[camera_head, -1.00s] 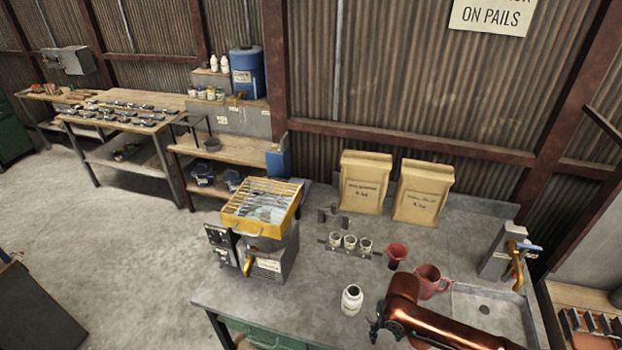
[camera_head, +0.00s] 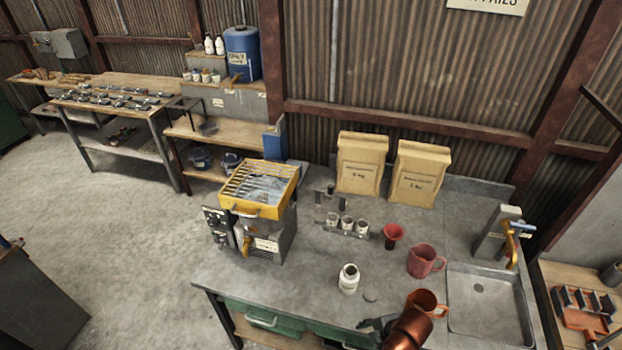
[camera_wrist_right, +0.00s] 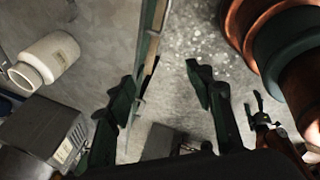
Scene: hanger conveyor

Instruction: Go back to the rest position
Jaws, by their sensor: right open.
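My right gripper (camera_head: 370,323) is at the bottom of the head view, low at the front edge of the grey workbench (camera_head: 310,275), with my copper arm behind it. In the right wrist view the right gripper (camera_wrist_right: 162,92) has its two dark fingers spread apart with nothing between them. A white open jar (camera_head: 348,280) stands on the bench beyond the gripper. It also shows in the right wrist view (camera_wrist_right: 52,60), left of the fingers and apart from them.
A red mug (camera_head: 421,262) and an orange-red mug (camera_head: 424,300) stand near the sink (camera_head: 482,315). A red funnel-like cup (camera_head: 392,236), several small jars, two paper bags (camera_head: 361,165) and a yellow-topped machine (camera_head: 262,212) are farther back. The floor at left is clear.

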